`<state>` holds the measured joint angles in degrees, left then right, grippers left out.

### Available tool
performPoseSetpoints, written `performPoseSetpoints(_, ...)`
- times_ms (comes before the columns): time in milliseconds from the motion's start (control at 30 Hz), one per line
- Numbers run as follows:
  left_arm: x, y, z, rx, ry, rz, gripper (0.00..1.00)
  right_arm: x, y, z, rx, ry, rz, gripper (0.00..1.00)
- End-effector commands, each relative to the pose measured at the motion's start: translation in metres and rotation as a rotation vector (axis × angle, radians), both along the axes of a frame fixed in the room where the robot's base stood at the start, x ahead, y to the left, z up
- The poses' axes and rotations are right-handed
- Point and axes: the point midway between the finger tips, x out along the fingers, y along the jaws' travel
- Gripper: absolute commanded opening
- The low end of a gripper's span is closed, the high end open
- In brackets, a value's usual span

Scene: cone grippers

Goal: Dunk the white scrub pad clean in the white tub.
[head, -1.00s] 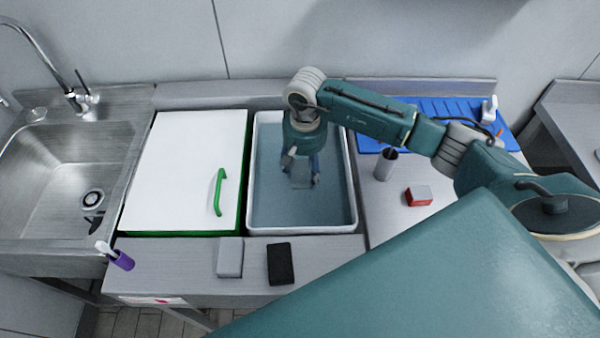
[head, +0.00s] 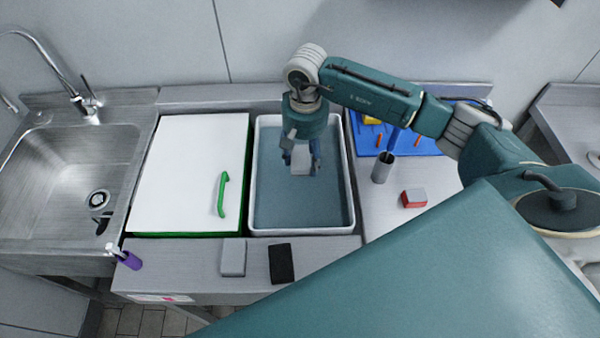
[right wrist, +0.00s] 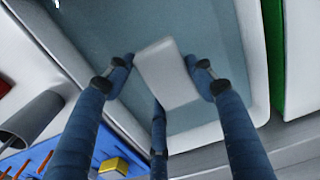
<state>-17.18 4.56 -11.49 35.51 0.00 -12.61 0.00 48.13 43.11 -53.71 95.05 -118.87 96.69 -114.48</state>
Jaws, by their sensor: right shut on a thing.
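The white tub (head: 300,231) holds blue-grey water and stands in the middle of the counter. My right gripper (head: 301,166) points down inside the tub's outline, toward its back half. It is shut on the white scrub pad (head: 300,155), which hangs between the fingers and looks clear of the water. In the right wrist view the pad (right wrist: 165,72) sits between the fingertips of the gripper (right wrist: 159,66), with water behind it. The pad's visible face looks plain white; its other side is hidden. My left gripper is not in view.
A grey block (head: 233,257) and a black block (head: 281,263) lie in front.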

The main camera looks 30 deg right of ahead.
Motion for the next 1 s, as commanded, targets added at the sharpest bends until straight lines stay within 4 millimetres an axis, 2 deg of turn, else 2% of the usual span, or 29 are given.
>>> performPoseSetpoints(100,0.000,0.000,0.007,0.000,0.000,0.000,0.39,0.001,0.000,0.013,0.000,-0.001,0.000,0.40)
performPoseSetpoints(500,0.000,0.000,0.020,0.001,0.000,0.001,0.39,0.000,0.000,0.041,0.000,-0.001,0.000,0.40)
performPoseSetpoints(1000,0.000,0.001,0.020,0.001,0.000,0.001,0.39,0.000,0.000,0.043,0.000,0.000,0.000,0.40)
